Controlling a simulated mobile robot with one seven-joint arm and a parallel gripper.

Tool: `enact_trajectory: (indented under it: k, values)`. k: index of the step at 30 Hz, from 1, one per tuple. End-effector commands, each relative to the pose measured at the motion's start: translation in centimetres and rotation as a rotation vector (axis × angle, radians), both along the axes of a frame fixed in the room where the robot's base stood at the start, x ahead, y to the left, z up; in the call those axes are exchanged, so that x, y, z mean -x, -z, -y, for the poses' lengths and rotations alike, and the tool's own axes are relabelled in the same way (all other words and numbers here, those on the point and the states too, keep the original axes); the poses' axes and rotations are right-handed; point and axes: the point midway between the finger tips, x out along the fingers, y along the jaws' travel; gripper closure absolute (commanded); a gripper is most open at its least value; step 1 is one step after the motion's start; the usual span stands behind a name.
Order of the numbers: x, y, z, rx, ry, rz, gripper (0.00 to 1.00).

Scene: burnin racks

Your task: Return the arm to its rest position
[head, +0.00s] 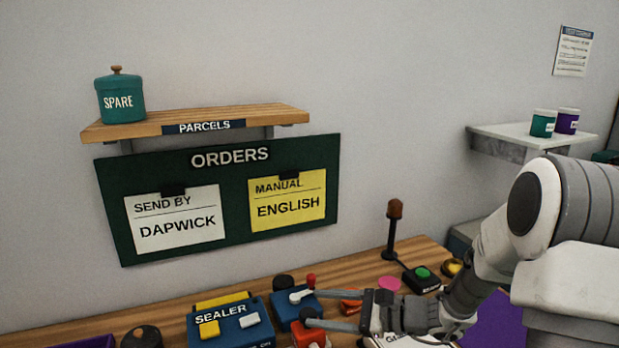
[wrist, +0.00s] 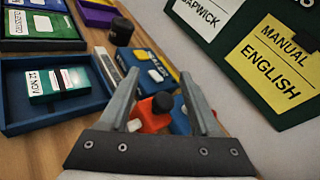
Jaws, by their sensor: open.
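My arm reaches in from the right in the head view, over the wooden bench. My gripper (head: 309,309) points left, its two fingers apart, near the blue sealer (head: 232,322). In the wrist view my gripper (wrist: 161,78) is open, with nothing held between the fingers. A red-orange device with a black knob (wrist: 157,115) shows between and beyond the fingers; I cannot tell how far below them it is. It shows partly in the head view (head: 310,336), cut off by the fingers.
A green orders board (head: 225,246) hangs on the wall under a wooden shelf (head: 270,118) with a teal SPARE jar (head: 119,98). A lamp post (head: 392,228) and green button box (head: 421,280) stand at right. A blue tray (wrist: 18,126) holds a green labelled box (wrist: 64,82).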

Motion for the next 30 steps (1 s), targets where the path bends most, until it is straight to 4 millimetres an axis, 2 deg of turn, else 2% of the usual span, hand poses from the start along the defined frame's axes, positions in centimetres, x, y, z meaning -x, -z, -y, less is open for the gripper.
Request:
enact_trajectory:
  k: [1, 6, 14, 21, 30]
  values:
    - [1.3, -1.3, -0.7, 0.060, -0.059, 0.036, 0.36]
    - [5.7, -3.6, -1.9, 0.256, -0.243, 0.139, 0.36]
    - [11.9, -6.1, -1.4, 0.570, -0.488, 0.309, 0.36]
    - [16.4, -8.2, 1.0, 0.871, -0.673, 0.475, 0.36]
    - [20.3, -11.4, 5.5, 1.260, -0.843, 0.689, 0.36]
